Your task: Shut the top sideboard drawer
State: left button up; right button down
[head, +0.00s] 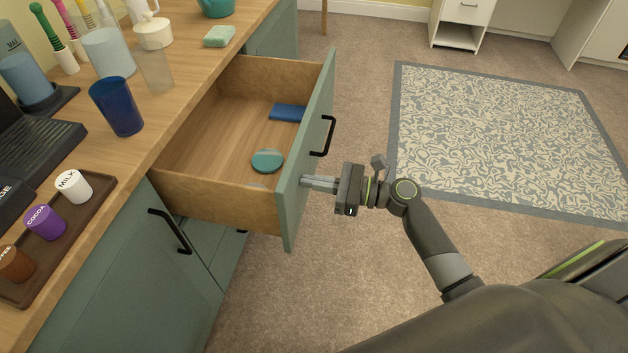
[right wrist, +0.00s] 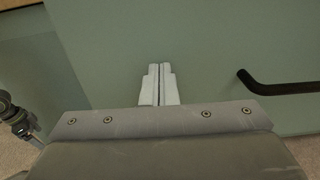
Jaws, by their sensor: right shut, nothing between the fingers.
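The top sideboard drawer (head: 215,190) is pulled well out from the sideboard (head: 120,265). Its front is grey-green with a black handle (head: 326,136) on the outer face. Inside lie a teal round item (head: 267,161) and a blue flat item (head: 289,113). My right gripper (head: 305,182) is shut and empty, with its fingertips at the drawer front, nearer than the handle. In the right wrist view, the shut fingers (right wrist: 159,68) point at the green front, and the handle (right wrist: 275,85) is to their right. I cannot tell whether the tips touch. My left gripper is not in view.
On the sideboard top stand a blue cup (head: 117,106), a clear glass (head: 154,68), a green sponge (head: 219,36) and a dark tray (head: 95,210) with several labelled pots. A patterned rug (head: 500,135) lies on the open carpet to the right.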

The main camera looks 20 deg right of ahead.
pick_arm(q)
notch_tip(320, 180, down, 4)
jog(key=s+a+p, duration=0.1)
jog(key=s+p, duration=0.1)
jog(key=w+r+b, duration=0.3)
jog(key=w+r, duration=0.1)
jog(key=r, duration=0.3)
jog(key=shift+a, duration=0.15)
pick_arm(e)
jog(key=x, duration=2.9)
jog(key=shift+r, duration=0.15)
jog(key=shift+r, duration=0.1)
